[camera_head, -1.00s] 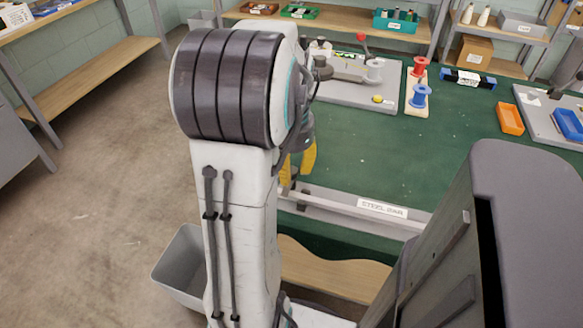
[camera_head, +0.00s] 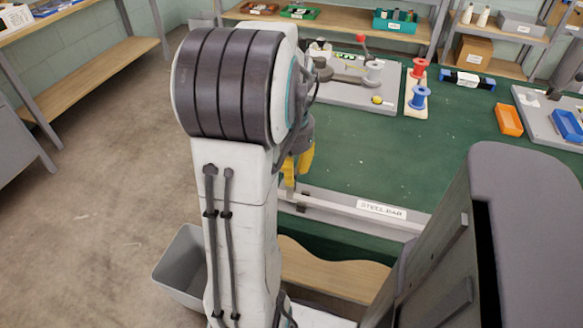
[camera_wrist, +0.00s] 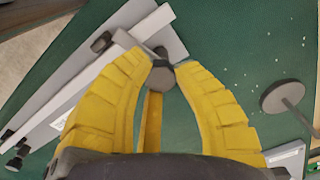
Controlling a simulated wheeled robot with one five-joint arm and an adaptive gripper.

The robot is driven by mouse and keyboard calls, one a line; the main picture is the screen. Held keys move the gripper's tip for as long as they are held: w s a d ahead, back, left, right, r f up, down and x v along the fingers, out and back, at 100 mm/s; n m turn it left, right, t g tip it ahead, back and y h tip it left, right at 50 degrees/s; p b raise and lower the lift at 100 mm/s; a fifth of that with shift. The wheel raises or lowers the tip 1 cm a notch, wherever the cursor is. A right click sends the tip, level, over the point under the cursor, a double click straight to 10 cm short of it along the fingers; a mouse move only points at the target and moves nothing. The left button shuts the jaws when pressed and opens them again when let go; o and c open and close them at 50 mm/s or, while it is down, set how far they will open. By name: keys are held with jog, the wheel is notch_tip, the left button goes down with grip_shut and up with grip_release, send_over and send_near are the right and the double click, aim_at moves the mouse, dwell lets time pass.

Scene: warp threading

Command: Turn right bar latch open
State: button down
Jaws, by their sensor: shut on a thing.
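The steel bar (camera_head: 330,205), with a "STEEL BAR" label, lies along the near edge of the green table; its pale length also shows at the left of the wrist view (camera_wrist: 88,88). My gripper (camera_wrist: 161,66) has its two yellow fingertips closed on a small dark latch (camera_wrist: 160,55) at the bar's end. The fingertips cover part of the latch, so its exact angle is hard to tell. A narrow yellow strip shows between the fingers, below the tips. In the head view my gripper (camera_head: 301,167) is partly hidden behind my arm, and the latch cannot be made out there.
A grey board with fittings (camera_head: 345,92) stands at the back of the table, with red and blue spools (camera_head: 419,97) beside it. An orange tray (camera_head: 508,120) is farther right. A round grey disc on a rod (camera_wrist: 280,98) is right of my gripper. The middle of the green table is clear.

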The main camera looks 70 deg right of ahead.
jog(key=n+p, duration=0.1)
jog(key=n, duration=0.6)
jog(key=shift+a+f, duration=0.1)
jog(key=n+p, duration=0.1)
jog(key=n, duration=0.3)
jog(key=shift+n, duration=2.1)
jog(key=c, duration=0.9)
grip_release()
notch_tip(320, 180, up, 12)
jog(key=shift+r, duration=0.1)
